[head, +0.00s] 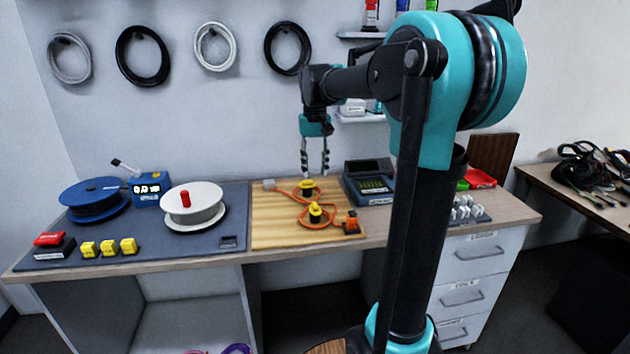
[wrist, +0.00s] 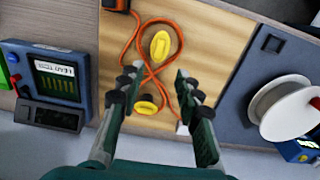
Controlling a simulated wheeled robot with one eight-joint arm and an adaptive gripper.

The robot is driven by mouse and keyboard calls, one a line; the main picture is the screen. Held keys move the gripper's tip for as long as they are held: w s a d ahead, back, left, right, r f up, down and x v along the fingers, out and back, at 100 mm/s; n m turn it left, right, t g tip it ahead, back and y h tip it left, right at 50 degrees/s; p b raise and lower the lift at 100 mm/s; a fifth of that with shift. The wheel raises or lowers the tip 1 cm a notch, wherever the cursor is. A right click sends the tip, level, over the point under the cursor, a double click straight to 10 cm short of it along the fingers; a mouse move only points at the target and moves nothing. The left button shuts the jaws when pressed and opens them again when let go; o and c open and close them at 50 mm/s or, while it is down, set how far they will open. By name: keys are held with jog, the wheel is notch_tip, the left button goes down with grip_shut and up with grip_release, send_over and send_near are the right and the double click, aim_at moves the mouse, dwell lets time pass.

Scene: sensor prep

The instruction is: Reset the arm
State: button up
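My arm, teal and black, reaches over the workbench from the right in the head view. My gripper (head: 314,158) hangs fingers down above the far part of the wooden board (head: 275,228). It also shows in the wrist view (wrist: 158,88), with its two fingers apart and nothing between them but the board and cable below. The orange cable (head: 288,192) lies looped on the board, with two yellow pieces (head: 307,186) (head: 315,212) by it and an orange-and-black block (head: 351,222) at its near right end.
A lead tester (head: 369,184) stands right of the board. On the grey mat (head: 170,245) at left are a white spool (head: 200,213), a blue spool (head: 92,205), a blue meter (head: 147,189) and several yellow blocks (head: 108,247). A shelf (head: 360,117) is on the wall behind my arm.

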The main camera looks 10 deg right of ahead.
jog(key=shift+r, duration=0.4)
jog(key=s+d+f, duration=0.1)
jog(key=s+f, duration=0.2)
jog(key=f, duration=0.1)
jog(key=s+f+t, duration=0.1)
jog(key=s+f, duration=0.2)
jog(key=f, duration=0.1)
jog(key=s+d+f+t, duration=0.1)
jog(key=s+f, duration=0.3)
jog(key=f, duration=0.1)
jog(key=shift+s+d, duration=0.1)
jog(key=shift+d, duration=0.2)
jog(key=s+d+f+t, duration=0.1)
jog(key=s+f+t, duration=0.1)
jog(key=s+f, duration=0.9)
jog(key=shift+s+d+f, duration=0.15)
jog(key=shift+s+d, duration=0.15)
jog(key=shift+s, duration=0.3)
